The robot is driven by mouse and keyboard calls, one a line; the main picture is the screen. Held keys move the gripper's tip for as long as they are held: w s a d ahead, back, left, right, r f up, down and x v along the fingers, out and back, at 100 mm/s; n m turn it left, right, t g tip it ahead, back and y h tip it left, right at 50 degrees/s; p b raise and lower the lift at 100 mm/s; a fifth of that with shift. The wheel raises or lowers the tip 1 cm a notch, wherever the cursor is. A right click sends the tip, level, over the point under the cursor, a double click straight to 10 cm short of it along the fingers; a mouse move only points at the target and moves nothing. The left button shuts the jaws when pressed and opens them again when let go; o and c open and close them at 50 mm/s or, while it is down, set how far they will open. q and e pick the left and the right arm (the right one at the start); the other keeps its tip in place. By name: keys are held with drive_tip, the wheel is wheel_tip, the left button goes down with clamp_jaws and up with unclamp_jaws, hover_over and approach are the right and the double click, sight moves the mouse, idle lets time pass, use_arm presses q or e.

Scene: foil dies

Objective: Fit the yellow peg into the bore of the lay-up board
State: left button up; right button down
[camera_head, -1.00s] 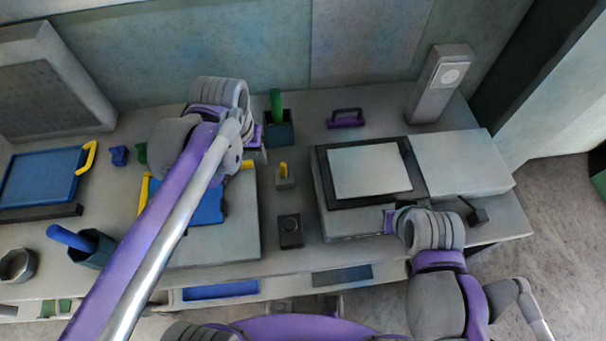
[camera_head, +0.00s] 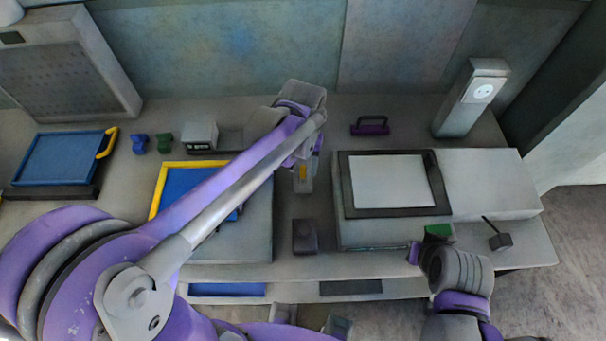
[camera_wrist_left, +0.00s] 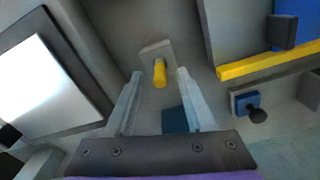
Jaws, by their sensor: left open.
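The yellow peg (camera_head: 302,172) stands in a small grey holder on the bench, partly hidden by my left arm in the head view. In the left wrist view the yellow peg (camera_wrist_left: 159,75) shows between the two fingers. My left gripper (camera_wrist_left: 160,88) is open and empty, its fingers apart on either side of the peg in that view. A blue panel with a yellow edge (camera_head: 154,199) lies on a grey slab, partly behind my left arm; I cannot make out a bore. My right gripper (camera_head: 414,252) is near the bench's front right; its jaws are unclear.
A black-framed pale plate (camera_head: 390,182) lies on a grey block at right. A small dark block (camera_head: 305,236) stands at the front. A purple handle (camera_head: 370,126) is behind. A blue tray (camera_head: 58,158) is at far left. A green block (camera_head: 438,231) is by my right gripper.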

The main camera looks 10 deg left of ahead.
sight(303, 176)
use_arm(q)
wheel_tip(303, 176, down, 2)
drive_tip(key=shift+f, duration=0.25)
clamp_jaws()
